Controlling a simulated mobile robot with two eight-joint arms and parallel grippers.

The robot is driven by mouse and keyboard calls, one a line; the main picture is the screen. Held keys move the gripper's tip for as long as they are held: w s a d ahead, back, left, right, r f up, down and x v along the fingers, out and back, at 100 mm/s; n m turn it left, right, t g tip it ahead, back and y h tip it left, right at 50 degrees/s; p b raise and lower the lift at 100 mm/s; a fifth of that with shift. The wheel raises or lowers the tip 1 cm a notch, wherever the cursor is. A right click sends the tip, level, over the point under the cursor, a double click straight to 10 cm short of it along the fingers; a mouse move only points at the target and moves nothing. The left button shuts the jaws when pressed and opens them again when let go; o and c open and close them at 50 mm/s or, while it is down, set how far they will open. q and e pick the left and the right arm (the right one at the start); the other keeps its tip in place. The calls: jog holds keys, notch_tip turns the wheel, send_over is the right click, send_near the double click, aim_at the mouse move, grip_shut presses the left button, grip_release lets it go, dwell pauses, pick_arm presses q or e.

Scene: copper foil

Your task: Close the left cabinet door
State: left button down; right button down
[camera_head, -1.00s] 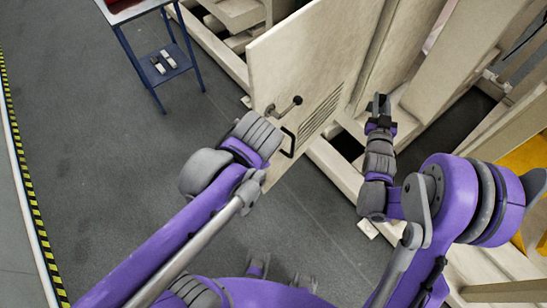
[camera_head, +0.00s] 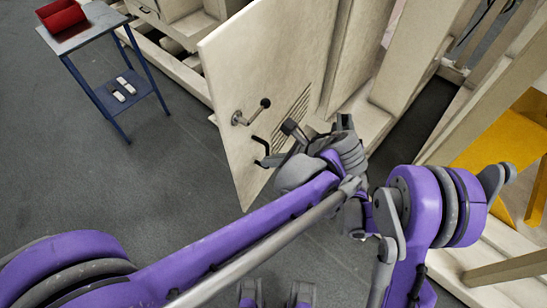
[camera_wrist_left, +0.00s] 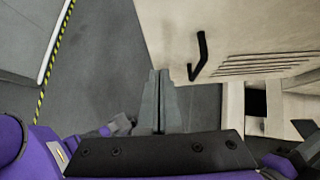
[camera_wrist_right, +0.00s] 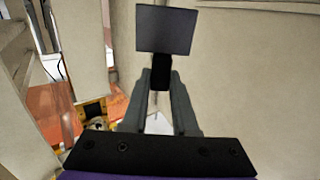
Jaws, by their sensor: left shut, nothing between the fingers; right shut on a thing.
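The beige left cabinet door (camera_head: 235,75) stands open in the head view. It carries a metal lever (camera_head: 250,113), a black bar handle (camera_head: 262,150) and a slotted vent (camera_head: 292,108). In the left wrist view the black bar handle (camera_wrist_left: 200,55) is just right of my left gripper (camera_wrist_left: 160,75). That gripper is shut and empty, beside the door's edge and apart from the handle. My right gripper (camera_wrist_right: 161,78) is shut on a black piece (camera_wrist_right: 160,66) below a dark square plate (camera_wrist_right: 166,29). In the head view, my left arm partly hides the right gripper.
A blue-legged table (camera_head: 88,30) with a red bin (camera_head: 61,15) stands at the upper left. Beige cabinet frames (camera_head: 415,50) and a yellow panel (camera_head: 500,145) are on the right. Open grey floor (camera_head: 100,190) lies left of the door.

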aim_at(237, 156)
pick_arm(q)
jog(key=shift+w+a+f, duration=0.6)
jog(key=shift+a+f, duration=0.05)
jog(key=shift+a, duration=0.55)
jog(key=shift+w+a+f, duration=0.6)
jog(key=shift+a, duration=0.55)
jog(key=shift+w+a+f, duration=0.6)
jog(key=shift+a+f, duration=0.05)
jog(key=shift+a, duration=0.55)
